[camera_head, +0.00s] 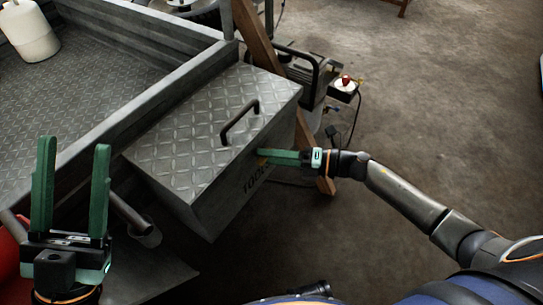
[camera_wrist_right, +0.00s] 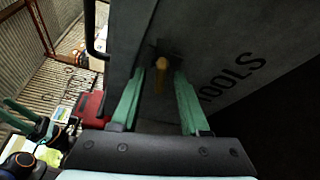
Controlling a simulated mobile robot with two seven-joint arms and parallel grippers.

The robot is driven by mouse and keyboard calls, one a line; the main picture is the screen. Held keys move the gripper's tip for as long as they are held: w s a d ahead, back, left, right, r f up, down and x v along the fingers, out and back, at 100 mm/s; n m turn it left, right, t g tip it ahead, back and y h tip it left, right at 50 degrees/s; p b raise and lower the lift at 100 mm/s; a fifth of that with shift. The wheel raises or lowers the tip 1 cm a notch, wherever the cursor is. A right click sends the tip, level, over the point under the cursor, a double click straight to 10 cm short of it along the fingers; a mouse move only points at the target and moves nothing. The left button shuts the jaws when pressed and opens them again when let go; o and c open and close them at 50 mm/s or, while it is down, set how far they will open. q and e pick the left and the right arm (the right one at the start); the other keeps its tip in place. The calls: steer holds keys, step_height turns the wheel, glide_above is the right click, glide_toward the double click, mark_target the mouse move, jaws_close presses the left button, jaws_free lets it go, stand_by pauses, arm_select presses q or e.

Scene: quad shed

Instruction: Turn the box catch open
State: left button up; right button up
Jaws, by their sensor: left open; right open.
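The metal toolbox (camera_head: 190,125) has a tread-plate lid, a black handle (camera_head: 239,122) and a front marked TOOLS. The box catch, a small brass-coloured piece (camera_wrist_right: 161,76), is on the front, and a bit of it shows in the head view (camera_head: 262,159). My right gripper (camera_head: 266,157) reaches the front from the right. In the right wrist view its open fingers (camera_wrist_right: 158,88) stand either side of the catch; I cannot tell whether they touch it. My left gripper (camera_head: 73,148) is open, empty and upright at the lower left, apart from the box.
A grey trailer bed (camera_head: 100,70) holding a white container (camera_head: 28,30) lies behind the box. A wooden post (camera_head: 262,42) and machinery (camera_head: 305,75) stand beyond the box. Concrete floor (camera_head: 445,90) is clear at right. A red case (camera_wrist_right: 92,108) shows in the wrist view.

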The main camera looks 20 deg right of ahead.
steer(key=shift+c, duration=0.2)
jaws_close()
steer(key=m+y, duration=0.1)
steer(key=m, duration=0.2)
steer(key=shift+f+t+b, duration=0.1)
steer(key=shift+t+b, duration=0.2)
steer(key=shift+b, duration=0.1)
steer(key=shift+o, duration=0.2)
jaws_free()
